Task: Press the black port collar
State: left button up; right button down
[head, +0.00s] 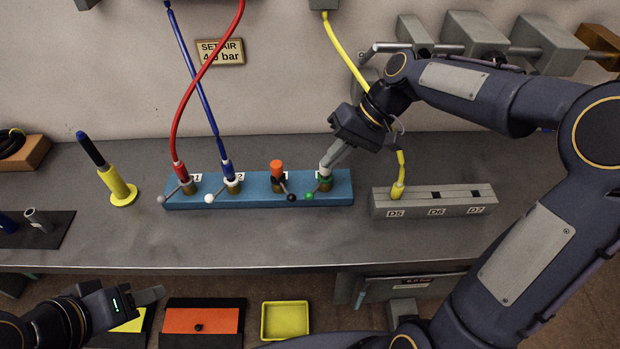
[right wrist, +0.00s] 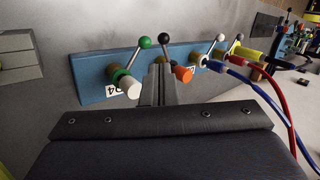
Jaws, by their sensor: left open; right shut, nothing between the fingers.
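The blue port block (head: 342,196) lies on the bench with several ports in a row. The black collar (head: 280,183) is at the third port, under an orange plug (head: 277,166), beside a lever with a black ball (head: 291,197). The right wrist view shows the orange plug (right wrist: 182,75) and black ball (right wrist: 164,38); my fingers largely hide the collar there. My right gripper (head: 328,165) is shut and empty, above the fourth port's white plug (head: 325,172) with its green collar. In the right wrist view its fingertips (right wrist: 160,72) lie between these plugs. My left gripper (head: 152,296) is open, low at left.
A red hose (head: 180,130) and a blue hose (head: 207,115) rise from the first two ports. A yellow hose (head: 400,165) enters the grey block (head: 428,203) at right. A yellow stand (head: 118,187) is at left. The bench front is clear.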

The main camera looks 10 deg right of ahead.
send_near(283, 186)
jog(key=s+f, duration=0.1)
jog(key=s+a+f, duration=0.1)
jog(key=f, duration=0.1)
jog(key=s+f, duration=0.1)
jog(key=s, duration=0.1)
jog(key=shift+a+f+p, duration=0.3)
jog(key=shift+a+p, duration=0.05)
jog(key=shift+a, duration=0.05)
pick_arm(q)
jog(key=shift+r, duration=0.35)
jog(key=shift+w, duration=0.1)
pick_arm(e)
jog(key=shift+s+a, duration=0.1)
jog(key=shift+a, duration=0.05)
